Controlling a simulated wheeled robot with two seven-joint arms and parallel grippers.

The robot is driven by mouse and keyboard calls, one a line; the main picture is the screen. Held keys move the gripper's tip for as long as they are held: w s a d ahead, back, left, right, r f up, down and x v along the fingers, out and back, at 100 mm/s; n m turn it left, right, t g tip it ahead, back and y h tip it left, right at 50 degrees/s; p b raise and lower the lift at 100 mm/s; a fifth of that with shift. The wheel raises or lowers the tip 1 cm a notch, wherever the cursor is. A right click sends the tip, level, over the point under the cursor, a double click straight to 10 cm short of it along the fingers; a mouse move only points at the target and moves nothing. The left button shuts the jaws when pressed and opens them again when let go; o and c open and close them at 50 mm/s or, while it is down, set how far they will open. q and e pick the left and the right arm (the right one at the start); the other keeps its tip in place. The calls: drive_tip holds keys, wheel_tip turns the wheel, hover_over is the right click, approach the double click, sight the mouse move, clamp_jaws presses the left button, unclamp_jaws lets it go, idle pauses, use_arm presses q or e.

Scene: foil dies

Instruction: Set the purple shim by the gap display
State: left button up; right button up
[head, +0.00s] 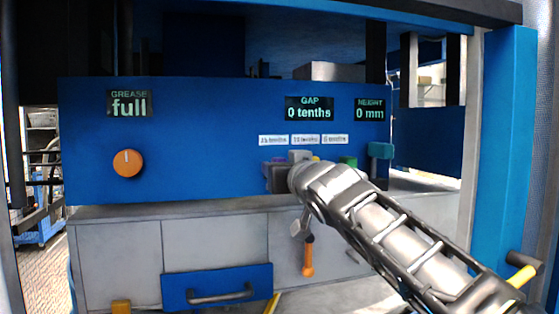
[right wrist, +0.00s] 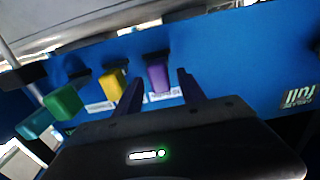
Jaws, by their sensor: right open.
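The gap display (head: 309,108) on the blue machine front reads "0 tenths". In the right wrist view the purple shim (right wrist: 158,77) stands out from the blue panel, lined up between the two fingertips of my right gripper (right wrist: 160,78). The fingers are open, and I cannot tell how far they reach along the shim. In the head view my right gripper (head: 283,175) is at the panel below the small white labels (head: 304,140) and hides most of the shims. A yellow shim (right wrist: 114,83) is beside the purple one. My left gripper is not in view.
A green block (right wrist: 63,102) and a teal block (right wrist: 33,124) sit farther along the panel. The grease display (head: 129,104) reads "full", above an orange knob (head: 128,163). The height display (head: 370,110) reads "0 mm". A grey ledge (head: 160,211) runs below the panel.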

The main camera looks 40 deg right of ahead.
drive_tip(key=shift+p+x, duration=0.3)
drive_tip(key=shift+x, duration=1)
drive_tip(key=shift+s, duration=0.1)
clamp_jaws()
idle(0.4)
